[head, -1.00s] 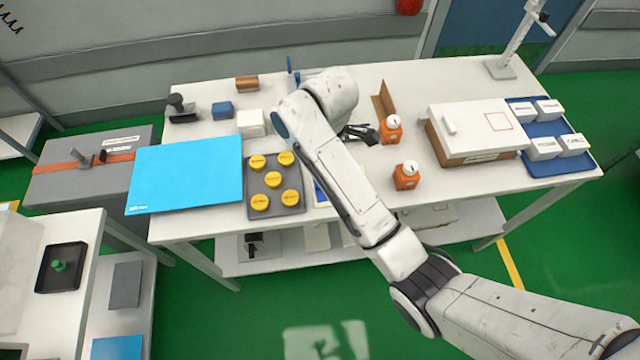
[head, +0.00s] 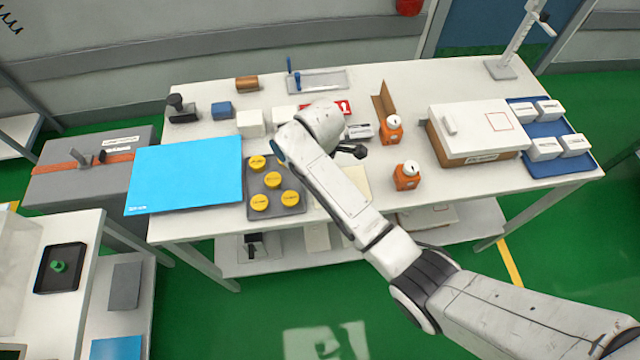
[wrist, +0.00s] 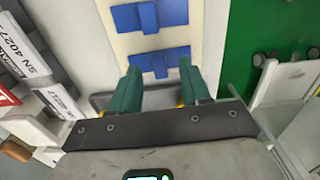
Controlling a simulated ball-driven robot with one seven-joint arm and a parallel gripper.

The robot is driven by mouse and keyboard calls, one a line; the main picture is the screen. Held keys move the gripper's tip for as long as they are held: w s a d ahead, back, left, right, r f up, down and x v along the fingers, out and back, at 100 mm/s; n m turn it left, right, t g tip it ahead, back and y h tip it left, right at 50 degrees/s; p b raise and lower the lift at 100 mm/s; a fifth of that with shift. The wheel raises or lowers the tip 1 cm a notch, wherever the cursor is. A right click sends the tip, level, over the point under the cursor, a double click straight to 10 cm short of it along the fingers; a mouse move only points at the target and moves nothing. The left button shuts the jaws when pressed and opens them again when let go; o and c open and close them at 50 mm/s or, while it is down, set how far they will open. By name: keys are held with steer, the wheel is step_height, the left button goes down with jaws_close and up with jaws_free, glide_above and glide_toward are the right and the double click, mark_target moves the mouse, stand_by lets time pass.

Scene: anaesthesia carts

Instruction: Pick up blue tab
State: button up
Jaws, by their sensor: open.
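Two blue tabs lie on a cream board in the wrist view. The nearer blue tab (wrist: 160,61) is just ahead of my fingertips, about centred between them. The farther blue tab (wrist: 149,17) is near the top edge. The cream board (wrist: 120,47) also shows partly in the head view (head: 357,182), where my arm covers the rest and no tab shows on it. My gripper (wrist: 159,70) has two green fingers spread apart with nothing held between them. In the head view it is mostly hidden behind my arm. Its height above the nearer tab is unclear.
A grey tray with yellow caps (head: 247,206) lies left of the board. A blue sheet (head: 185,175) covers the table's left. White labelled boxes (wrist: 20,55) are left in the wrist view.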

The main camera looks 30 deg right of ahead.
steer(key=shift+f, duration=0.6)
steer(key=shift+c, duration=0.5)
jaws_close()
